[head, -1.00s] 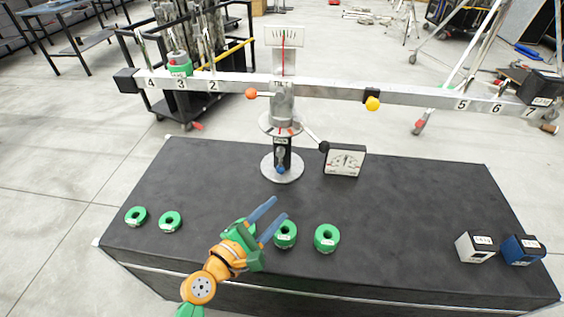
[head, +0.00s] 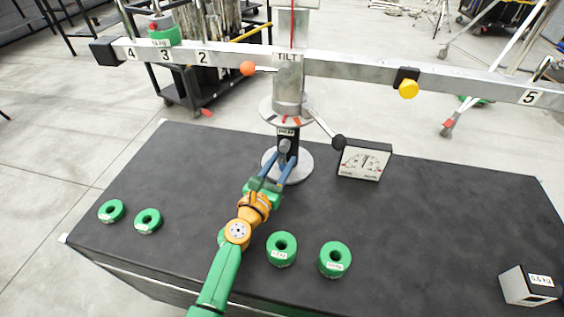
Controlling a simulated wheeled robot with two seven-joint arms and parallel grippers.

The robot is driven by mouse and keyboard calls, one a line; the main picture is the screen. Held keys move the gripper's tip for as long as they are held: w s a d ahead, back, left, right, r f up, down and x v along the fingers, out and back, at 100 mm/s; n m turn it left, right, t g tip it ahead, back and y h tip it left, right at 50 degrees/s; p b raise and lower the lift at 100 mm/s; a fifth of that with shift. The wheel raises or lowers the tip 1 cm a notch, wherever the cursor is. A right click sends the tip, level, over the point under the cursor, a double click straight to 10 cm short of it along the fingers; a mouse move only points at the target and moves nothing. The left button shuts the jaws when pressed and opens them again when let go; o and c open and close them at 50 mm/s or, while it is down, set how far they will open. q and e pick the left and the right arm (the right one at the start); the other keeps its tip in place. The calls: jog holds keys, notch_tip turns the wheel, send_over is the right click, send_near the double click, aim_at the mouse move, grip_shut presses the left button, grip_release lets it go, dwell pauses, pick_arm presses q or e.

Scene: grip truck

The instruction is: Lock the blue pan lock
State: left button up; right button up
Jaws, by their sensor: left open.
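The pan lock is a small lever (head: 285,146) on the front of the dark post, low on the column of the balance rig. Its blue knob is not clear now; my fingers lie over that spot. My left gripper (head: 281,161) is open, with its two blue fingers pointing up the picture at the lower post, one on each side of the lock. I cannot tell whether they touch it. The round grey base (head: 302,165) of the column stands on the black table (head: 420,230). My right gripper is not in view.
A tilt lever with an orange ball (head: 248,69) and a lever with a black ball (head: 338,143) stick out from the column. A dial box (head: 364,160) stands to the right. Green ring weights (head: 282,249) lie near the front; a long beam (head: 430,73) spans above.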

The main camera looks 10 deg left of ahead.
pick_arm(q)
jog(key=shift+w, duration=0.15)
grip_shut()
dwell(1.4)
